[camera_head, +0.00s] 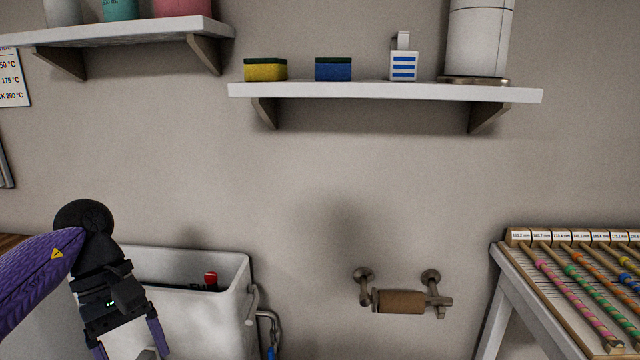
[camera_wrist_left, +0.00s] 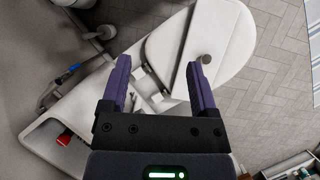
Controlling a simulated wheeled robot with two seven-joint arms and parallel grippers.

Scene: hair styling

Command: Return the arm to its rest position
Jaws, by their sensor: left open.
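My left gripper (camera_head: 128,346) is at the lower left of the head view, on the purple arm that comes in from the left, in front of a white toilet tank. In the left wrist view its two purple fingers (camera_wrist_left: 160,85) are spread apart with nothing between them. Below them in that view is a white toilet (camera_wrist_left: 225,40) with its seat and lid, and the gripper is above it, apart from it. My right gripper is in neither view.
The white tank (camera_head: 205,325) has an open top with a red part (camera_head: 211,279) inside. A paper roll holder (camera_head: 401,302) is on the wall. A rack of coloured rods (camera_head: 575,280) stands at the right. A shelf (camera_head: 385,91) is above. The wall between is bare.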

